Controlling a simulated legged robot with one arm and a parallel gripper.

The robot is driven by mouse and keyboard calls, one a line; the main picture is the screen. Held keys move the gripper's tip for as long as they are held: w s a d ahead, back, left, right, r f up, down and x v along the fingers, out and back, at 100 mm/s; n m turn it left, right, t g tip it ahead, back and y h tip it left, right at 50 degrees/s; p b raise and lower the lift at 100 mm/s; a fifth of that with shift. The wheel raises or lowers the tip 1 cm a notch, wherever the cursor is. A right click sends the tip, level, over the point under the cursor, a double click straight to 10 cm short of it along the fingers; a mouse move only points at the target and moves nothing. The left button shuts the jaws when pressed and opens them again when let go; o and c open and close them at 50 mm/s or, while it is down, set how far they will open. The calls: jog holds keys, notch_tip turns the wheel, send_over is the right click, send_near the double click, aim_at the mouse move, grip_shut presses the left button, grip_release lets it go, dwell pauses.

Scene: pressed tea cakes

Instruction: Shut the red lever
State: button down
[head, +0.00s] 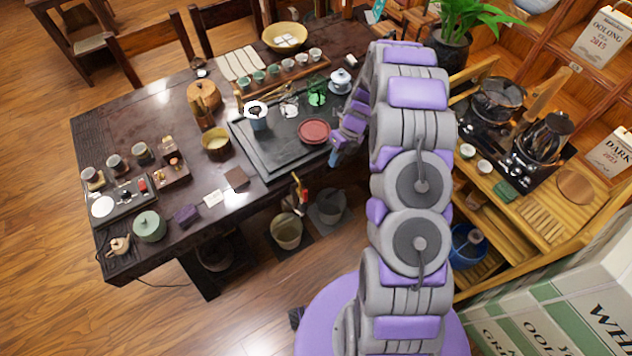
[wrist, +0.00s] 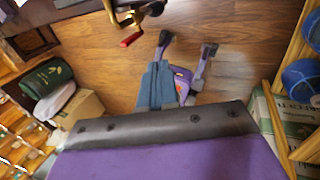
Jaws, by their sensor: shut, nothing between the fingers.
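The red lever (head: 301,195) shows in the head view below the front edge of the dark tea table (head: 120,195), beside a yellowish fitting and above a bucket. In the wrist view, the red lever (wrist: 131,39) sticks out at the top, below a dark and brass-coloured fitting (wrist: 122,14). My gripper (head: 334,157) points down at the table's right front edge, right of and above the lever in the head view. In the wrist view, my gripper (wrist: 157,68) shows shut blue-grey fingers, empty and apart from the lever.
A grey-green bucket (head: 287,232) and a dark bucket (head: 328,207) stand on the floor near the lever. A black tea tray (head: 262,148) with a red dish (head: 314,131) lies above on the table. A wooden shelf (head: 540,215) stands right. The front floor is open.

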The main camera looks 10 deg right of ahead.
aim_at(305, 196)
jog(key=s+a+f+b, duration=0.2)
jog(key=a+f+b, duration=0.1)
jog(key=a+f, duration=0.5)
jog(key=shift+s+f+b, duration=0.2)
jog(key=shift+f+b, duration=0.15)
jog(key=shift+f, duration=0.25)
jog(key=shift+d, duration=0.25)
